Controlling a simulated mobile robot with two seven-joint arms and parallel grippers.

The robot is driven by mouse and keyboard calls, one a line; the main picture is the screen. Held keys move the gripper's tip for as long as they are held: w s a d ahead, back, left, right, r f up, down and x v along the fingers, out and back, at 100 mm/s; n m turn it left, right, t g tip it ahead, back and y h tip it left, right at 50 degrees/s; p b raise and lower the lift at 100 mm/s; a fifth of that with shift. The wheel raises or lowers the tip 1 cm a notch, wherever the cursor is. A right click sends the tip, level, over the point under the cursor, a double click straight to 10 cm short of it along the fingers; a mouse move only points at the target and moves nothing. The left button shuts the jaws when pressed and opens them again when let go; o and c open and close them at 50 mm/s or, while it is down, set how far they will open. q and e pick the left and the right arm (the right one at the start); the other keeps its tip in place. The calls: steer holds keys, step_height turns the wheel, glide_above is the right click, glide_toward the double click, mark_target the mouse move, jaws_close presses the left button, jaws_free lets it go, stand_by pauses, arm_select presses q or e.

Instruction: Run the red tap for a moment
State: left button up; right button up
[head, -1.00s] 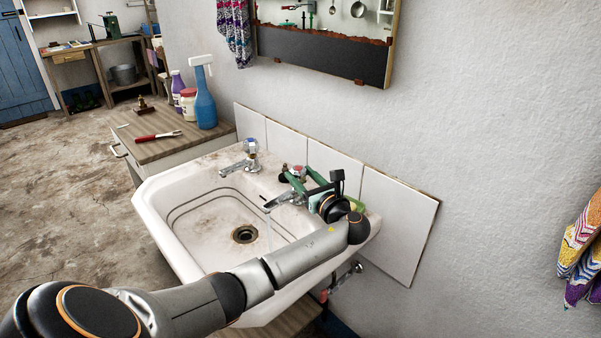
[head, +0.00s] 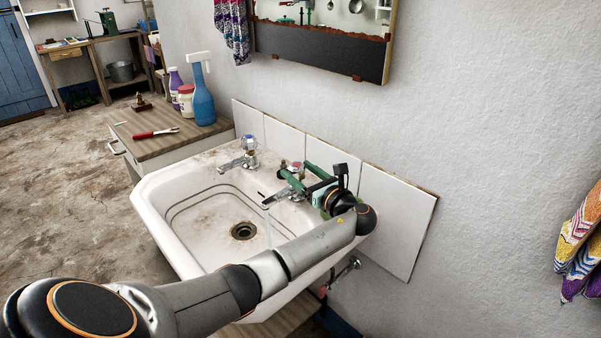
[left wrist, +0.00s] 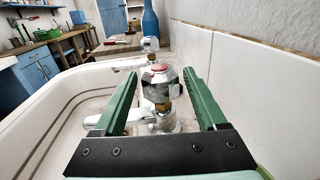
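The red tap is a chrome tap with a red-topped knob (head: 297,165) at the right of the basin's back ledge. Its knob also shows in the left wrist view (left wrist: 160,85). A thin stream of water (head: 268,228) falls from its spout (head: 277,199) into the basin. My left gripper (head: 294,170) has its green fingers on either side of the knob. In the left wrist view (left wrist: 161,72) a gap shows between the knob and each finger, so it is open. My right gripper is not in view.
A blue-topped tap (head: 249,143) stands to the left on the stone basin (head: 160,205). White tiles (head: 395,225) back the basin close to my gripper. A blue spray bottle (head: 203,100) and red-handled pliers (head: 155,133) are on the cabinet (head: 160,150).

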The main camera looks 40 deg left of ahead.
arm_select(q)
steer(key=shift+o, duration=0.6)
steer(key=p+v, duration=0.1)
steer(key=v, duration=1.1)
steer(key=shift+d, duration=0.25)
steer(key=shift+s, duration=0.1)
